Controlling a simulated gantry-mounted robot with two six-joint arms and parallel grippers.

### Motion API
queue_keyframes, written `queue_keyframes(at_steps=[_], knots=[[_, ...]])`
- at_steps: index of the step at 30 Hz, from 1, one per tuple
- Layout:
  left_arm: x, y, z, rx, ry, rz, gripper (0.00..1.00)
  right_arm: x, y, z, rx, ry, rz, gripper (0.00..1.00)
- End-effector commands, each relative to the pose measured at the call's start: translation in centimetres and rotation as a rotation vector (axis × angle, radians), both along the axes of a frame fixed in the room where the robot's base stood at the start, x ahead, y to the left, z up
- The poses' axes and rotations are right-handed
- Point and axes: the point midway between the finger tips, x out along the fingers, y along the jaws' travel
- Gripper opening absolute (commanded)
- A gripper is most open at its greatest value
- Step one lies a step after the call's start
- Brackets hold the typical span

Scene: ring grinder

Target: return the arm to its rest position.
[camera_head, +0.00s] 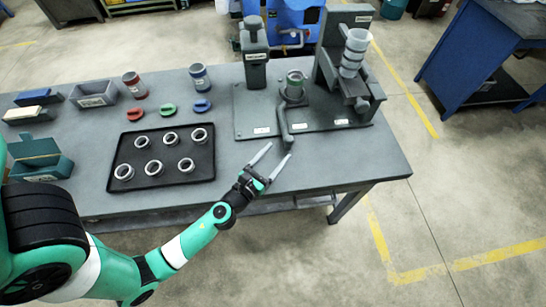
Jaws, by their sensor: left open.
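My left gripper (270,163) is open and empty, its two pale fingers apart. It hangs over the front part of the grey table (345,160), just in front of the grinder's lever. My left arm reaches in from the lower left. The ring grinder (310,120) stands on a dark base plate at the back right of the table. It has a stack of clear cups (354,52) on its tall right part and a cup in the middle. My right gripper does not show.
A black tray (207,173) with several rings lies left of the gripper. The table's right front corner is clear. A blue bench (470,60) stands apart at right.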

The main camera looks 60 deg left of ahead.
Motion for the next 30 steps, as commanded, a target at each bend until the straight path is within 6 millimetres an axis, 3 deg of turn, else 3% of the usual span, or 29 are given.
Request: queue_keyframes(at_steps=[6,23,26,29,30], knots=[[-1.3,-0.7,0.0,0.001,0.0,0.0,0.71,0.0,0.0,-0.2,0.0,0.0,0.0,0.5],[-0.9,-1.0,0.3,0.002,-0.006,-0.011,0.71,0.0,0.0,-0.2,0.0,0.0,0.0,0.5],[1.3,-1.5,2.7,0.017,-0.065,-0.036,0.71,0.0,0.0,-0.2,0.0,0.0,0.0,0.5],[4.8,-2.3,8.2,0.042,-0.19,-0.073,0.71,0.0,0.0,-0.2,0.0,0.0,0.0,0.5],[6.2,-2.8,11.2,0.037,-0.263,-0.092,0.71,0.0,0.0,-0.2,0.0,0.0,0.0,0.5]])
